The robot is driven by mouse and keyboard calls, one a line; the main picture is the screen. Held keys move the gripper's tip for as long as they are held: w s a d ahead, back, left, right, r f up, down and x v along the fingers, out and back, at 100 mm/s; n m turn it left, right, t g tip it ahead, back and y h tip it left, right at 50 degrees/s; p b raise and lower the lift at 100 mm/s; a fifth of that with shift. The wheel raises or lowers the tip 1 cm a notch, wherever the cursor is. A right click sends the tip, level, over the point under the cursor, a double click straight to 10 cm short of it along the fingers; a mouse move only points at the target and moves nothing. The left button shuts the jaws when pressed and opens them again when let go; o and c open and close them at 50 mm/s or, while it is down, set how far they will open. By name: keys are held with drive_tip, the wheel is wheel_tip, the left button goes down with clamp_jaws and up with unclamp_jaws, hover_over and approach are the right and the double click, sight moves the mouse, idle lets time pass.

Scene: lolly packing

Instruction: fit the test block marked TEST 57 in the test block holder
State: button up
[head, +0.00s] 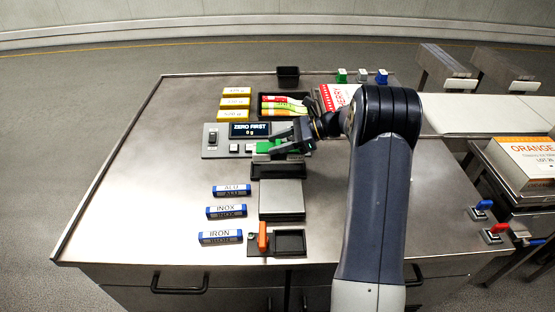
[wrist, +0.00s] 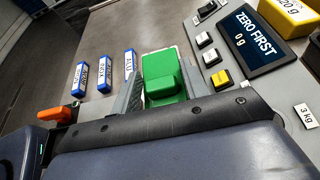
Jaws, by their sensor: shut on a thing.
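A green block (wrist: 165,75) with a raised part on top is between the fingers of my gripper (wrist: 160,88) in the wrist view. My gripper is shut on it. In the head view the green block (head: 263,147) shows at the tip of my gripper (head: 275,147), near the front right of the scale panel. I can read no TEST 57 mark on it. I cannot tell for sure which fixture is the test block holder; a dark open tray (head: 290,243) stands beside an orange upright piece (head: 263,236) at the table's front.
The scale display (head: 250,129) reads ZERO FIRST, 0 g. Blue blocks ALU (head: 231,190), INOX (head: 226,212) and IRON (head: 220,237) lie left of a grey plate (head: 282,200). Yellow weights (head: 235,102) sit behind the scale. The table's left side is clear.

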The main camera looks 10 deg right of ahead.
sight(279, 155)
drive_tip(key=shift+f, duration=2.5)
drive_tip(key=shift+f, duration=0.1)
drive_tip(key=shift+f, duration=0.25)
drive_tip(key=o, duration=1.2)
drive_tip(key=shift+o, duration=0.2)
drive_tip(key=shift+d+r, duration=0.15)
drive_tip(key=shift+r, duration=0.25)
drive_tip(key=v, duration=1.1)
drive_tip(key=shift+s+d+r+b, duration=0.15)
drive_tip(key=shift+s+d+b, duration=0.05)
drive_tip(key=shift+d+b, duration=0.1)
